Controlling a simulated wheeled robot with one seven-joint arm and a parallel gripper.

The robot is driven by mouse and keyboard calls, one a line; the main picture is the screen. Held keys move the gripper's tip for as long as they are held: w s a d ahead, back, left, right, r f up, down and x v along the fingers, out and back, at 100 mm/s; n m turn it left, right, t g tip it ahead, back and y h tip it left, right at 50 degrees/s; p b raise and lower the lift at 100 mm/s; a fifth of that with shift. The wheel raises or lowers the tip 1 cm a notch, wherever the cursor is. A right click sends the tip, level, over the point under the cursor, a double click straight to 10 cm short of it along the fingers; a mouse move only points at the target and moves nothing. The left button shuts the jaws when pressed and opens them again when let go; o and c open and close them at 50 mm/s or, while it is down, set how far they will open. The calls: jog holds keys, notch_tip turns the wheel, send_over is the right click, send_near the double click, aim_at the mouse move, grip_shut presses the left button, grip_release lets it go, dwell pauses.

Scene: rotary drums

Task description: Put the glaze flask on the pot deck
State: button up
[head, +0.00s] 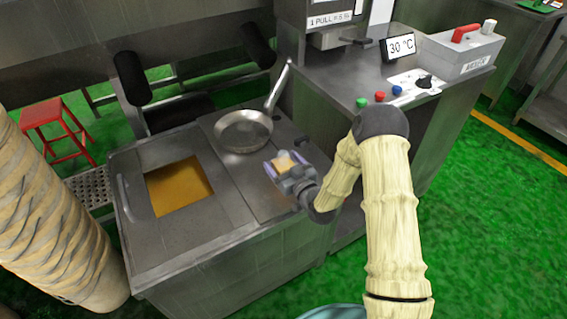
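My gripper (284,166) is over the right part of a steel deck (240,190), in front of the frying pan. A small tan-yellow piece (286,161) shows between or on its grey-purple fingers. I cannot tell whether this is the glaze flask or whether the fingers are shut on it. No other thing that I can make out as a flask is in view. The deck's right part carries the frying pan (243,131) with its long handle pointing up and right. No label marks which surface is the pot deck.
A square opening (180,186) showing amber-brown contents is in the deck's left part. Two black rollers (132,78) hang behind. At the right, a steel cabinet has green, red and blue buttons (379,96) and a 30 °C display (401,46). A red stool (52,125) stands left.

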jog(key=shift+r, duration=0.1)
jog(key=shift+s+d, duration=0.1)
jog(key=v, duration=1.1)
jog(key=shift+s+d, duration=0.25)
jog(key=shift+s, duration=0.05)
